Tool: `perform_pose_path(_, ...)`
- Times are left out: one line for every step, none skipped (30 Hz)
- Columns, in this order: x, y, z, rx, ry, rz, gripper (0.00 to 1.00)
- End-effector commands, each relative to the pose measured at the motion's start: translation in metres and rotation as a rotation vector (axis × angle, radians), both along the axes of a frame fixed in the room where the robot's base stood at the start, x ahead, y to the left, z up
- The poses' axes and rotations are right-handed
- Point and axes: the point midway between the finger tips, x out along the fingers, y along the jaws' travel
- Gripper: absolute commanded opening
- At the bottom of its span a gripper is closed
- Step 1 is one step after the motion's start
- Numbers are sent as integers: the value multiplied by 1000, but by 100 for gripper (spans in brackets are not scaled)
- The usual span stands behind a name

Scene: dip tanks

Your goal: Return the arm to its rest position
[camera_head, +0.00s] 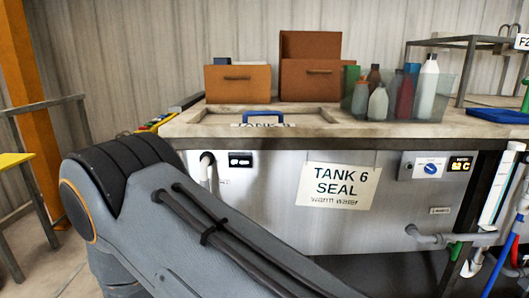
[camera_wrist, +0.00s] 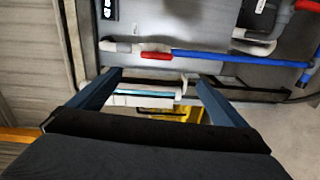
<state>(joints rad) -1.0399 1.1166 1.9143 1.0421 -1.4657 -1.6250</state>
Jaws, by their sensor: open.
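My arm (camera_head: 200,230) crosses the lower left of the head view, in front of the tank. Its end is out of that view. In the wrist view my gripper (camera_wrist: 156,78) is open, with its two blue-grey fingers spread apart. Nothing is held between them. Beyond the fingers are a white item (camera_wrist: 145,99) and something yellow, too small to name. The tank (camera_head: 265,185), with a sign reading "TANK 6 SEAL", stands behind my arm.
Brown boxes (camera_head: 237,84) and a clear bin (camera_head: 398,103) of bottles stand on the tank's top. Blue and red pipes (camera_wrist: 235,57) run along a grey panel close beyond my gripper. A metal stand (camera_head: 40,180) and an orange post (camera_head: 32,80) are at the left.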

Motion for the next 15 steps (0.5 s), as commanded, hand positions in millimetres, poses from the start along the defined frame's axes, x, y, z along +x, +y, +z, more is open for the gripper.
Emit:
perform_pose_path(5,-3,3,20,16,0,97)
perform_pose_path(8,-4,3,33,28,0,97)
perform_pose_path(11,-6,4,52,43,0,97)
perform_pose_path(14,-7,5,67,57,1,97)
perform_pose_path(18,-9,6,83,70,1,97)
perform_pose_path(22,-12,7,106,90,0,97)
perform_pose_path(26,-13,8,126,105,0,97)
perform_pose_path(29,-16,9,144,123,0,97)
perform_pose_path(34,-20,11,171,147,-2,97)
perform_pose_path(37,-23,12,194,167,-3,97)
perform_pose_path(41,-26,14,217,187,-5,97)
perform_pose_path(46,-30,16,250,216,-8,97)
perform_pose_path(49,-34,17,276,239,-11,97)
perform_pose_path(53,-38,19,303,263,-13,97)
perform_pose_path(58,-45,22,343,298,-20,97)
